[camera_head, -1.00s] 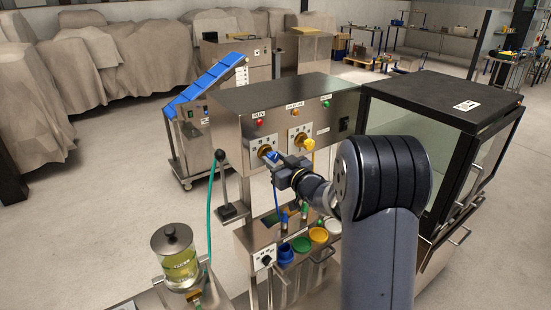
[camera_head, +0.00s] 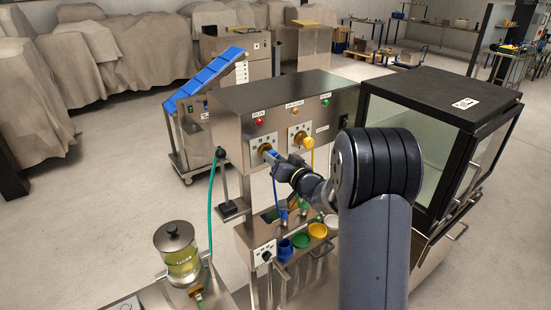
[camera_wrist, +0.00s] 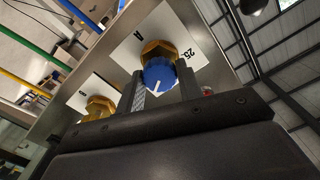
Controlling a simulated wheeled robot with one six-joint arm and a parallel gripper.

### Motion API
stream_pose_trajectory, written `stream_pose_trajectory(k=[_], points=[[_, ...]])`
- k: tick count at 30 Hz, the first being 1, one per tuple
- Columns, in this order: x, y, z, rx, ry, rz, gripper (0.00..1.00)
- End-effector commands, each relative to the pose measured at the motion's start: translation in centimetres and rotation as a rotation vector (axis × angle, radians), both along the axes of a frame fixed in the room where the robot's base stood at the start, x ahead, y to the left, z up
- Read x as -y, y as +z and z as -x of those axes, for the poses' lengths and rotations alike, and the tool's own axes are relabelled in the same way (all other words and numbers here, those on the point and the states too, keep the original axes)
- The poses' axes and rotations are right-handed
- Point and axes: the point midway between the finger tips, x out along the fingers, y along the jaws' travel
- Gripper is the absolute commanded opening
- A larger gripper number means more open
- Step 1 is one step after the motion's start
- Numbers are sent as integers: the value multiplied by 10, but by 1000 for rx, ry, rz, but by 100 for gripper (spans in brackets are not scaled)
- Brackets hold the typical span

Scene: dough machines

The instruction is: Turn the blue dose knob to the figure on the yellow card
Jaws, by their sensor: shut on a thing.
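The blue dose knob (camera_wrist: 158,76) sits on a brass collar (camera_wrist: 160,50) over a white dial plate, on the front of the steel machine (camera_head: 232,118). In the wrist view my gripper (camera_wrist: 160,88) is shut on the knob, one finger on each side. A white pointer line shows on the knob's face. Of the dial figures I make out a "25" at one corner; others are hidden or unclear. In the head view my gripper (camera_head: 275,160) reaches the knob at the left dial. I cannot make out a yellow card in either view.
A yellow knob (camera_head: 308,143) is just right of the blue one, with red, orange and green lamps above. Several coloured cups (camera_head: 301,241) stand below. A glass-fronted cabinet (camera_head: 440,110) stands at right.

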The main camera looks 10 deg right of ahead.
Motion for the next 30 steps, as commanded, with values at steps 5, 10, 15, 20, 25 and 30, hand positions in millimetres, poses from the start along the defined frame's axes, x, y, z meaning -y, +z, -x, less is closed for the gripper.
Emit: stream_pose_trajectory(k=[5, 10, 15, 20, 25, 30], points=[[0, -1, 0, -2, -1, 0, 12], [0, -1, 0, -2, -1, 0, 40], [0, -1, 0, -1, -1, 1, 54], [0, 0, 0, 0, 0, 0, 56], [1, 0, 3, 1, 0, 1, 56], [11, -2, 22, 1, -4, 1, 56]])
